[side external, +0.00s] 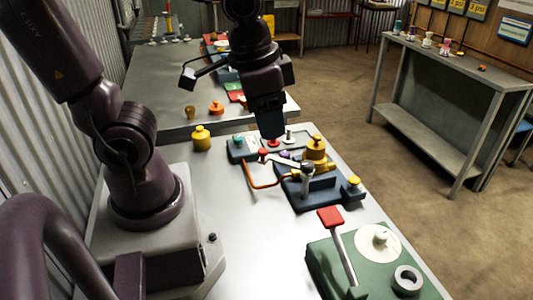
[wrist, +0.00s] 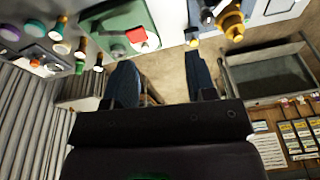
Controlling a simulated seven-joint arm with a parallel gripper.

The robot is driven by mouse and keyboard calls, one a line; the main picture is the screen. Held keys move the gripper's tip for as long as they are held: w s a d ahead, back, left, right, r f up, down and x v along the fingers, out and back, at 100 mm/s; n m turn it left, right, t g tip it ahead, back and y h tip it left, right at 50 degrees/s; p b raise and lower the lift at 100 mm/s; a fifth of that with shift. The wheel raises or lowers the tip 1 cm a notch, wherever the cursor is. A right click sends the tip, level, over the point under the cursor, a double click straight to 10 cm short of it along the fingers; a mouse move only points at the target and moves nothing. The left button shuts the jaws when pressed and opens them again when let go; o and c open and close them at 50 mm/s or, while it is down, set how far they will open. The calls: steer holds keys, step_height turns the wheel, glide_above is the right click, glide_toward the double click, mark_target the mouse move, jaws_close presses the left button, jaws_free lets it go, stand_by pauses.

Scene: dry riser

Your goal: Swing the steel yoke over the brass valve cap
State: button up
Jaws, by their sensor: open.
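The brass valve cap (side external: 316,150) stands upright on a dark blue base (side external: 318,194) on the bench in the side view. A steel-coloured arm (side external: 283,161), apparently the yoke, lies to the left of the cap, not over it. An orange looped bar (side external: 262,185) is beside it; I cannot tell how they join. My gripper (side external: 272,131) hangs above and left of the cap, holding nothing. In the wrist view my gripper (wrist: 160,80) shows two fingers spread wide. A brass-coloured fitting, likely the cap (wrist: 231,20), is near that view's top edge.
A green block (side external: 325,262) with a red-tipped lever (side external: 331,216) and white disc stands at the front right. A yellow weight-like piece (side external: 201,138) stands at the left. A smaller yellow knob (side external: 353,185) is right of the blue base.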

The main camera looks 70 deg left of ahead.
step_height(320, 180, down, 9)
steer(key=m+g+y, duration=0.4)
steer(key=g, duration=0.2)
steer(key=m+t+y, duration=0.4)
steer(key=m+y, duration=0.9)
steer(key=y, duration=0.1)
glide_toward(264, 155)
steer(key=a, duration=1.1)
steer(key=shift+w+a+r, duration=0.1)
jaws_close()
